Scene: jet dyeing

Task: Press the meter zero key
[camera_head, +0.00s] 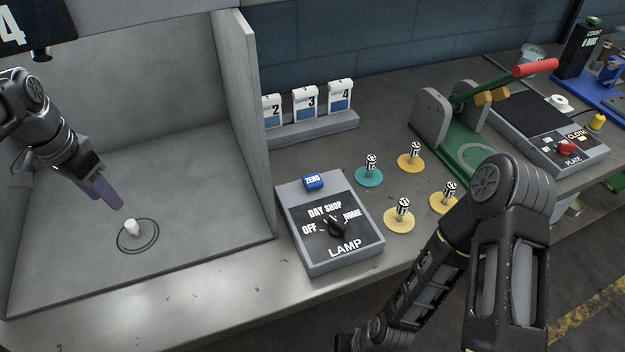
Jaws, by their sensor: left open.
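A blue key marked ZERO (314,182) sits at the top back edge of a grey box (330,262) labelled LAMP. The box has a black dial (336,227) with OFF, DAY, SHOP and HOME around it. My left gripper (113,204), with purple fingers, is inside the grey booth at the left, well apart from the ZERO key. It is open and points down, above and left of a small white piece (132,228) on a ringed mark. My right arm crosses the lower right, and its gripper does not show.
The booth's side wall (246,125) stands between my left gripper and the LAMP box. Swatch cards (305,105) stand on a rack behind. Several yellow and teal discs with small posts (369,178) lie right of the box. A green lever press (462,140) and a CLOTH/PLATE unit (550,135) are farther right.

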